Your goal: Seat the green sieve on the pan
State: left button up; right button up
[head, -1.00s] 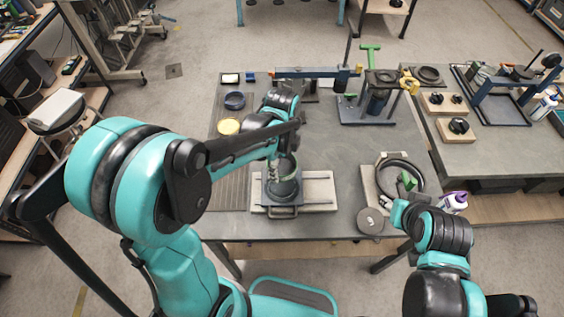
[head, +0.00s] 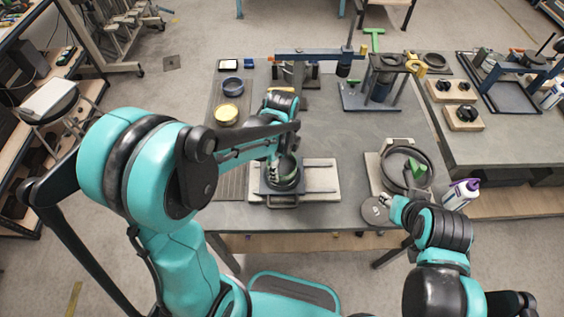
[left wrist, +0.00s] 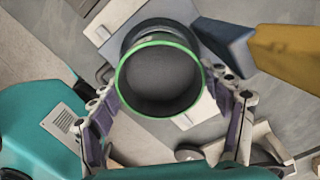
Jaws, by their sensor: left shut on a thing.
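The green sieve (left wrist: 160,75) is a dark cup with a bright green rim. In the left wrist view it sits between the two fingers of my left gripper (left wrist: 162,95), which is shut on it. In the head view the sieve (head: 289,165) is low over the dark round pan (head: 282,187), which stands on a metal fixture on a pale board. The arm and fingers partly hide the sieve, and I cannot tell whether its underside touches the pan. My right gripper (head: 386,201) is by a grey disc (head: 375,212); its jaw opening is unclear.
A pale board at the right carries a large dark ring (head: 432,158) and a green block (head: 416,172). A purple-capped bottle (head: 459,194) stands beside it. A yellow tin (head: 228,112) and a blue ring (head: 232,88) lie left. Lever frames (head: 380,85) stand behind. The middle of the table is clear.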

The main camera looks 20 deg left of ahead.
pick_arm(q)
jog(key=shift+f+b, duration=0.3)
jog(key=shift+f, duration=0.05)
dwell(0.4)
jog(key=o, duration=1.3)
notch_tip(320, 180, up, 12)
jog(key=s+a+f+n+t+b, duration=0.1)
jog(key=s+n+t, duration=0.1)
jog(key=n, duration=0.4)
jog(key=s+a+f+n+t+b, duration=0.2)
jog(key=s+n, duration=0.3)
jog(key=n, duration=0.2)
jog(key=s+a+f+n+t+b, duration=0.1)
jog(key=s+f+n+t+b, duration=0.1)
jog(key=n, duration=0.5)
jog(key=shift+s+a+f+t, duration=0.2)
jog(key=shift+s+a+t, duration=0.15)
jog(key=shift+s+t, duration=0.3)
